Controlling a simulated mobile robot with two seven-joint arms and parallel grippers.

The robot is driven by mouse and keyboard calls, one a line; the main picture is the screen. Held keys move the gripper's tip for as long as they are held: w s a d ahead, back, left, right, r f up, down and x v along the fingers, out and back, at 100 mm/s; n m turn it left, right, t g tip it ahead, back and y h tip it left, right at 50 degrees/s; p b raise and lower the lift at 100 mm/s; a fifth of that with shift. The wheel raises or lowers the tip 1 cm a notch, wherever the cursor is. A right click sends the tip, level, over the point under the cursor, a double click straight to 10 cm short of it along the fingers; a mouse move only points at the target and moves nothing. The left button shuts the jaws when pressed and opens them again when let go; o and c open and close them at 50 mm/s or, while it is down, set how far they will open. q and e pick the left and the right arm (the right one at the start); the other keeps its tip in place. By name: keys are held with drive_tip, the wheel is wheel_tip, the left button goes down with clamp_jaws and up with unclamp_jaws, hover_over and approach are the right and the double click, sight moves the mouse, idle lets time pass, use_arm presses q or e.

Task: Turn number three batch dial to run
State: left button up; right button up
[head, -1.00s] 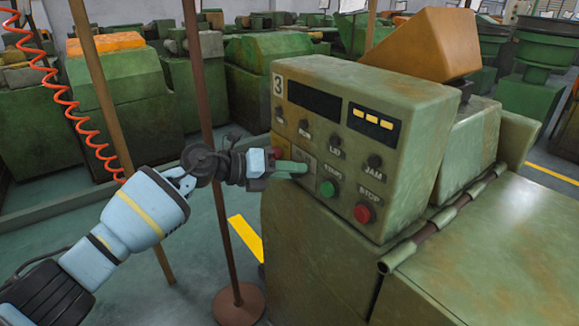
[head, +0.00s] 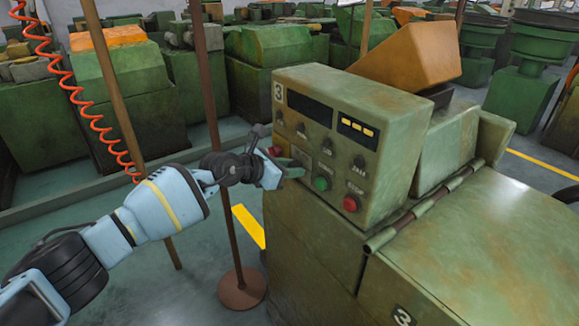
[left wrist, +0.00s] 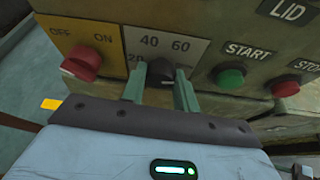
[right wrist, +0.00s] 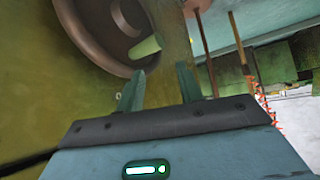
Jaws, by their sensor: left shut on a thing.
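The control box marked 3 (head: 405,165) stands on a green machine. In the left wrist view, a black dial (left wrist: 162,73) sits on a grey plate marked 20, 40 and 60. My left gripper (left wrist: 160,88) has one finger on each side of this dial and is shut on it; I cannot read its pointer clearly. In the head view the left gripper (head: 292,170) reaches the panel's lower left and hides the dial. My right gripper (right wrist: 160,85) is open with nothing held, and is out of the head view.
A red OFF/ON knob (left wrist: 82,62) is left of the dial. The green START button (left wrist: 231,76) and red STOP button (left wrist: 285,86) are to its right. A brown post (head: 212,130) stands beside my left arm. A ring-shaped dark part (right wrist: 110,30) is near my right gripper.

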use_arm(q)
drive_tip(key=shift+r+m+t+p, duration=0.2)
drive_tip(key=shift+m+t+p, duration=0.1)
drive_tip(key=shift+m+t, duration=0.3)
drive_tip(key=shift+y, duration=0.3)
drive_tip(key=shift+f, duration=0.1)
drive_tip(key=o, duration=1)
drive_tip(key=shift+f, duration=0.1)
drive_tip(key=shift+v, duration=3.95)
